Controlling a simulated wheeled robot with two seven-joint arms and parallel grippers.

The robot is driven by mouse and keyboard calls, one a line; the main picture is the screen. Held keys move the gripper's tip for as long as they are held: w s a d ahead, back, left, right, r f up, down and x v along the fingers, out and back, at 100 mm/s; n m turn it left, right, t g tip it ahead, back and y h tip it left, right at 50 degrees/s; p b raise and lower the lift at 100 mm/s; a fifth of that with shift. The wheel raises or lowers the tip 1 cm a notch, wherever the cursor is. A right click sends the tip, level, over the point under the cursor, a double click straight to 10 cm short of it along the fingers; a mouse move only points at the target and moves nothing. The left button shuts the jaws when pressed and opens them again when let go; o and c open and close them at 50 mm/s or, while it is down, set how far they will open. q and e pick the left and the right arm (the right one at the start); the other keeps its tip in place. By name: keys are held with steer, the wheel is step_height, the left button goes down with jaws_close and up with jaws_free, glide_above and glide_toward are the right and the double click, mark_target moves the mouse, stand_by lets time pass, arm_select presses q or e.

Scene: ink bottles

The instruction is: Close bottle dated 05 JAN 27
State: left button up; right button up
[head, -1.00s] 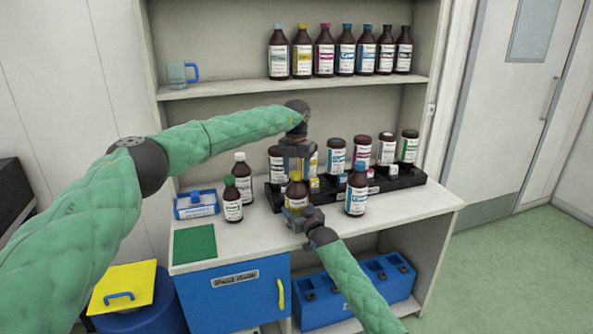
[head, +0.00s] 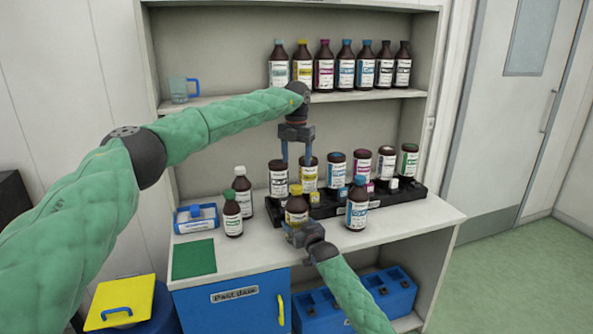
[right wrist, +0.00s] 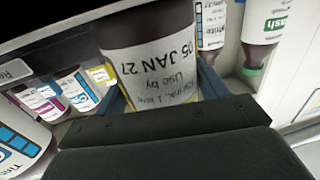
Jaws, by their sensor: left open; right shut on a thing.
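The brown bottle (head: 297,212) with a yellow-banded label stands near the front of the counter. A yellow cap (head: 296,189) sits on its neck; whether it is fully tightened I cannot tell. In the right wrist view its label (right wrist: 155,65) reads "05 JAN 27" upside down. My right gripper (head: 297,231) is shut on this bottle's body from the front. My left gripper (head: 297,158) points down above the cap, open and empty, its fingers apart and clear of the cap.
A black rack (head: 408,199) with several bottles stands close behind. A blue-capped bottle (head: 357,210) is close on the right; green-capped (head: 232,215) and white-capped (head: 241,187) bottles are on the left. The green mat (head: 194,259) is bare. An upper shelf (head: 230,106) holds more bottles.

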arm_select(q)
steer(key=shift+r, duration=1)
arm_select(e)
steer(key=o, duration=2)
steer(key=shift+c, duration=0.2)
arm_select(q)
steer(key=shift+f+b, duration=0.75)
steer(key=shift+f, duration=0.05)
arm_select(e)
steer(key=shift+v, duration=3.9)
steer(key=shift+f, duration=0.1)
